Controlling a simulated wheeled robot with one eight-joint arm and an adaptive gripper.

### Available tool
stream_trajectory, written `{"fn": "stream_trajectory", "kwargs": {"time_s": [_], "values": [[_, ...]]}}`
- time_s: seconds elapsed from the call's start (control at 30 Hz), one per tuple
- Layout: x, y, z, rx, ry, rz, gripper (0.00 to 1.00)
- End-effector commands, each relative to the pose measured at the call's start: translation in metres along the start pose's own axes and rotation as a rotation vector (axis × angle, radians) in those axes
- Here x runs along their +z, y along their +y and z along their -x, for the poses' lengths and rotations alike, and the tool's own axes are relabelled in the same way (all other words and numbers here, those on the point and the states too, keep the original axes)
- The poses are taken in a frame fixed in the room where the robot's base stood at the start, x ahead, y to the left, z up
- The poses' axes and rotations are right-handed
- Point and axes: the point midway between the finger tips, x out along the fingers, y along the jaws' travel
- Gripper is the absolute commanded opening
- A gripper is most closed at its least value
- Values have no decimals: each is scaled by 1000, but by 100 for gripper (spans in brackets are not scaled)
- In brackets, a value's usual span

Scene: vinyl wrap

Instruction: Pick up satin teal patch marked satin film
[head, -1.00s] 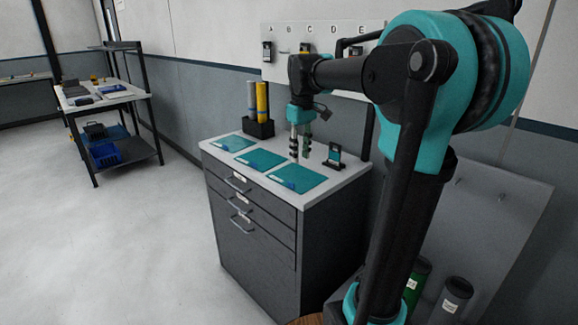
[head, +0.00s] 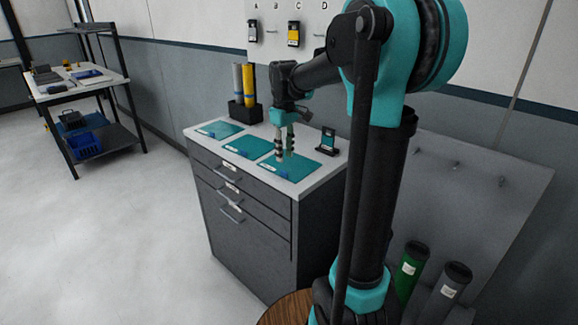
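Three teal patches lie flat in a row on the grey cabinet top: a left patch (head: 217,131), a middle patch (head: 250,147) and a right, nearest patch (head: 296,171). Each has a small pale label, too small to read, so I cannot tell which is marked satin film. My gripper (head: 284,157) points down over the back part of the right patch. Its two fingers look apart, with nothing seen between them. I cannot tell whether the tips touch the patch.
A black holder (head: 244,111) with grey and yellow rolls stands at the back of the cabinet top. A small black stand (head: 328,139) is right of my gripper. A wall panel with hanging items is behind. Green (head: 411,270) and grey (head: 447,291) tubes stand at lower right.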

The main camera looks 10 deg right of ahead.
Motion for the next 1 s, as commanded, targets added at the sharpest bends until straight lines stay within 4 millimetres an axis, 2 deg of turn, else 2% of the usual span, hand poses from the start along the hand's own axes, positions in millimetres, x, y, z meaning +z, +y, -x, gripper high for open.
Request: {"fn": "stream_trajectory", "kwargs": {"time_s": [0.27,0.5,0.6,0.87,1.0], "values": [[-2,0,-19,0,0,0,29],[-9,0,-52,0,0,0,29],[-8,0,-61,0,0,0,29],[-8,-1,-64,0,0,0,29],[-8,-1,-63,0,0,0,14]]}}
